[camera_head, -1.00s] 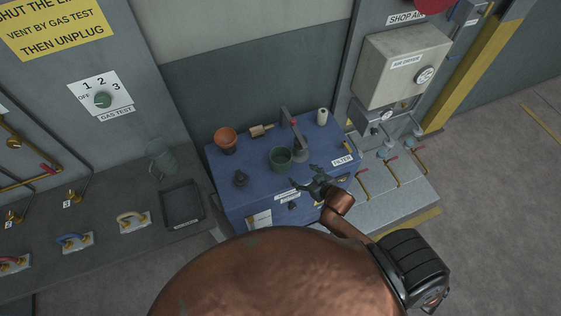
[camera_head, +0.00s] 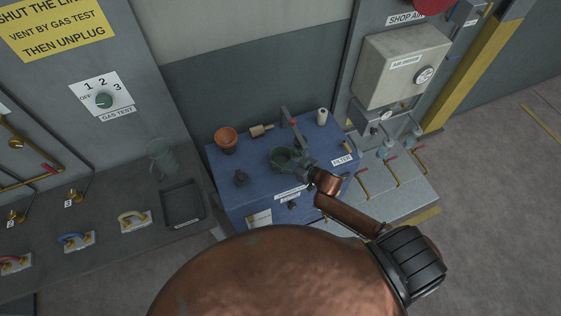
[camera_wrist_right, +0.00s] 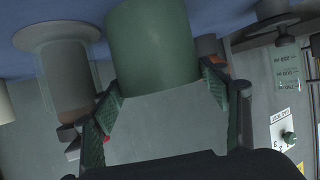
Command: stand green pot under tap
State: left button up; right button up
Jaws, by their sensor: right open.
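The green pot (camera_head: 281,155) stands on the blue bench top. It also shows large in the right wrist view (camera_wrist_right: 150,45), where the picture is upside down. My right gripper (camera_head: 286,162) is open at the pot; in the wrist view its fingers (camera_wrist_right: 160,90) lie on either side of the pot's near end. I cannot tell whether the pads touch it. The grey tap (camera_head: 299,147) with a red part rises just right of and behind the pot; the gripper partly covers pot and tap foot. My left gripper is out of view.
An orange clay pot (camera_head: 226,139), a wooden piece (camera_head: 261,130) and a white roll (camera_head: 322,116) stand along the bench back. A dark knob-like object (camera_head: 240,177) stands at the front left. A black tray (camera_head: 183,203) and a grey-green jug (camera_head: 161,158) are on the left counter.

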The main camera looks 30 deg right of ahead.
jog(key=shift+x, duration=0.9)
jog(key=shift+s, duration=0.1)
jog(key=shift+c, duration=0.3)
jog(key=c, duration=0.9)
jog(key=shift+r, duration=0.15)
